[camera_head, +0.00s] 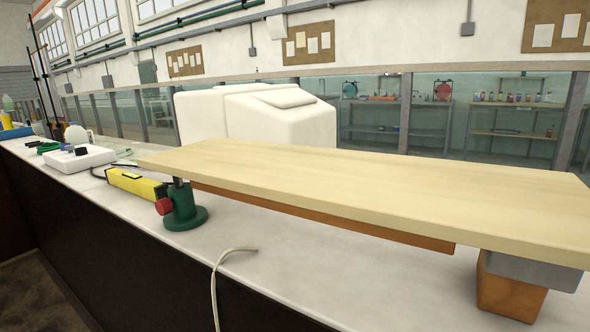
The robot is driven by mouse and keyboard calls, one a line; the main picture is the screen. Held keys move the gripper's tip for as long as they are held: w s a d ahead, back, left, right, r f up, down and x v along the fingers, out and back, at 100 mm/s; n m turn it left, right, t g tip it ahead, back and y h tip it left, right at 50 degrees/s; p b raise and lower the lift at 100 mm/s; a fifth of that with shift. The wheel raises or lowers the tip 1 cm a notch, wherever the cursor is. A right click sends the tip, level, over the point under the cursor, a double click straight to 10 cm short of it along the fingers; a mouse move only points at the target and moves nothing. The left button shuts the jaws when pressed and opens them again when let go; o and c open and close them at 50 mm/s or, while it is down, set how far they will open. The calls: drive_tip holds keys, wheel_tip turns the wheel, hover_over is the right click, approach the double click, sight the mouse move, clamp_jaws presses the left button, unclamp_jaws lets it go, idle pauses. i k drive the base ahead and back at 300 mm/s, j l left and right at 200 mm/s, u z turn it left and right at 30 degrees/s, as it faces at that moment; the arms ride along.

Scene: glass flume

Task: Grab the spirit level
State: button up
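A yellow spirit level (133,183) lies on the pale worktop at the left. Its right end is close to a green screw jack (184,208) with a red knob, and part of that end is hidden behind the knob. A dark cable runs close behind the level's far end. My gripper does not show in this view.
A long wooden board (380,190) spans from the green jack to an orange-brown block (510,296) at the right, raised above the worktop. A white box (76,157) stands behind the level. A pale hose (216,285) hangs over the front edge. A white moulded body (245,116) stands behind the board.

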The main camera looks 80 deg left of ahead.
sight(151, 190)
drive_tip(key=k+u, duration=0.15)
drive_tip(key=u, duration=2.95)
